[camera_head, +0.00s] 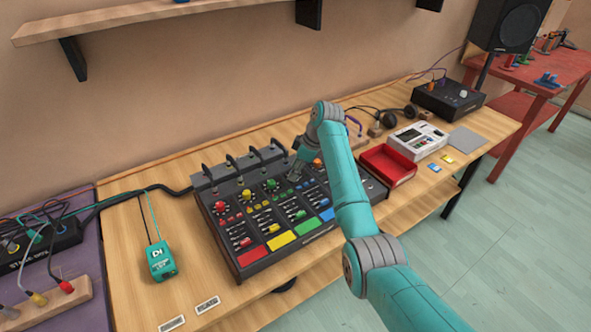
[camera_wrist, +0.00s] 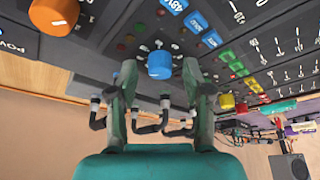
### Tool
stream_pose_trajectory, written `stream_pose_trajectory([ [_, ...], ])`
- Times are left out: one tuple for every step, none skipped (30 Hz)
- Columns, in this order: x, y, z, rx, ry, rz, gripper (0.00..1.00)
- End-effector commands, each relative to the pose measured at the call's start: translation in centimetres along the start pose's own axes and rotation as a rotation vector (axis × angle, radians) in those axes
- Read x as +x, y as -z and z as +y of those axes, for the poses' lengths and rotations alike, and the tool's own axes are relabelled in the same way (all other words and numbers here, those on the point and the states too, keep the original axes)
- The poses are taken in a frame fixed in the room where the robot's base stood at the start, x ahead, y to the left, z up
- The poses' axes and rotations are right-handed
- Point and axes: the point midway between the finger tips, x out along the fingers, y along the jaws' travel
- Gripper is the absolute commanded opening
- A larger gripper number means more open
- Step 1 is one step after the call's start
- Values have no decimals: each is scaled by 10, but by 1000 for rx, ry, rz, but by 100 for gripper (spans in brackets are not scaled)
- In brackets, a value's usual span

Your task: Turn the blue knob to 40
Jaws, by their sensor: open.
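The blue knob (camera_wrist: 160,64) stands on the dark mixer panel (camera_wrist: 120,50) in the wrist view. My gripper (camera_wrist: 159,72) is open, with one finger on each side of the knob and a gap seemingly left on both sides. I cannot tell whether either fingertip touches it. The knob's pointer and scale setting are not readable. In the head view my gripper (camera_head: 294,175) is over the upper part of the mixer (camera_head: 222,228), and the blue knob is hidden behind it.
An orange knob (camera_wrist: 53,14) is near the blue one, with yellow (camera_wrist: 227,102) and red (camera_wrist: 241,109) knobs on the other side. Cables with plugs line the mixer's back edge. A red tray (camera_head: 388,166) and a white device (camera_head: 418,139) stand to the right.

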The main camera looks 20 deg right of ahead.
Motion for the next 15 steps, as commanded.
stream_pose_trajectory([
  [-5, 0, 1, 0, -2, 1, 50],
  [-8, 0, 1, 0, -2, 1, 50],
  [-13, 0, 1, 0, -3, 1, 50],
  [-18, 0, 1, -1, -4, 1, 50],
  [-23, 0, 1, -1, -3, 1, 50],
  [-31, 0, 1, -1, -4, 1, 50],
  [-37, 0, 1, 0, -4, 1, 50],
  [-43, 0, 1, 0, -4, 1, 50],
  [-52, 0, 2, 0, -4, 1, 50],
  [-58, 0, 1, 0, -5, 2, 50],
  [-64, 0, 1, 0, -5, 2, 50],
  [-72, 0, 1, 0, -4, 2, 50],
  [-78, 0, 1, 0, -5, 2, 50],
  [-83, 0, 1, 0, -4, 2, 50],
  [-89, 0, 1, 0, -3, 1, 50],
])
